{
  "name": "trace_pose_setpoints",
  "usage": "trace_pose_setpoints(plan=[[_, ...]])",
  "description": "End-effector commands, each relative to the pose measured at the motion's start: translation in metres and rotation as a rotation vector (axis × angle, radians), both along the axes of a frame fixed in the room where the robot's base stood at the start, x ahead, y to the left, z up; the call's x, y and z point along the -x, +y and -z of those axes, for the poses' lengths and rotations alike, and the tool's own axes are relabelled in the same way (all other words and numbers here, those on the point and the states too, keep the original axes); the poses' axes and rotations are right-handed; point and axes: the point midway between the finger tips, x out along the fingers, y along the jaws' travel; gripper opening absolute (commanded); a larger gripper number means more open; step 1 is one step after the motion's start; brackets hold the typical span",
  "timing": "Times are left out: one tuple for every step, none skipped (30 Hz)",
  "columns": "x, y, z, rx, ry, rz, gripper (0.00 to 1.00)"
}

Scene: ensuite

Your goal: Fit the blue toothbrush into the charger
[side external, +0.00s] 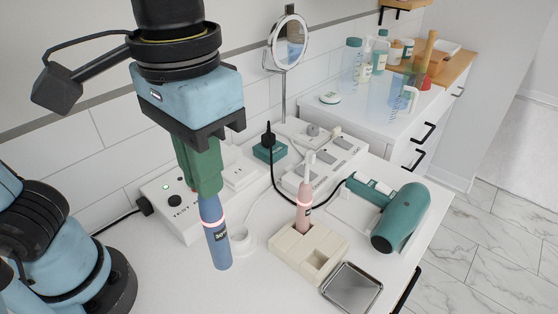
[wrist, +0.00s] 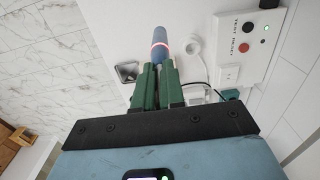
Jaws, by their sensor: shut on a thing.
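My gripper (side external: 205,186), with green fingers, is shut on the blue toothbrush (side external: 217,250). The toothbrush is nearly upright, slightly tilted, with a glowing pink ring; its lower end hangs free below the fingers and its upper part is hidden between them. I cannot tell its exact height above the counter. The small round white charger (side external: 242,242) stands just right of the toothbrush, apart from it in the picture, partly hidden. In the wrist view, the toothbrush (wrist: 159,40) extends beyond the fingertips (wrist: 159,70), and the charger (wrist: 194,47) shows to its right.
A beige holder (side external: 308,250) with a pink toothbrush (side external: 305,210) stands to the right, near a metal tray (side external: 352,287) and green hair dryer (side external: 400,220). A white test box (side external: 175,205) with outlets is behind. The counter's front left is clear.

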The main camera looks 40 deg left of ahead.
Motion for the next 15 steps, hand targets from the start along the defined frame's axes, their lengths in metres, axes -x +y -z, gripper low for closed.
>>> trace_pose_setpoints(plan=[[0.002, 0.004, 0.001, 0.000, 0.000, -0.002, 0.00], [0.002, 0.006, 0.001, 0.000, 0.000, -0.002, 0.00], [0.001, 0.008, 0.003, 0.000, 0.000, -0.003, 0.00], [0.000, 0.010, 0.004, 0.000, 0.000, -0.003, 0.00], [-0.002, 0.012, 0.006, 0.000, 0.000, -0.005, 0.00], [-0.006, 0.016, 0.009, 0.000, 0.000, -0.006, 0.00], [-0.010, 0.019, 0.011, 0.000, 0.000, -0.008, 0.00], [-0.014, 0.022, 0.015, 0.000, 0.000, -0.008, 0.00], [-0.020, 0.027, 0.019, 0.000, 0.000, -0.010, 0.00], [-0.025, 0.030, 0.023, 0.000, 0.000, -0.011, 0.00], [-0.030, 0.034, 0.026, 0.000, 0.000, -0.011, 0.00], [-0.036, 0.039, 0.031, 0.000, 0.000, -0.010, 0.00], [-0.041, 0.043, 0.035, 0.000, 0.000, -0.010, 0.00], [-0.046, 0.047, 0.038, 0.000, 0.000, -0.010, 0.00], [-0.052, 0.052, 0.043, 0.000, 0.000, -0.010, 0.00]])
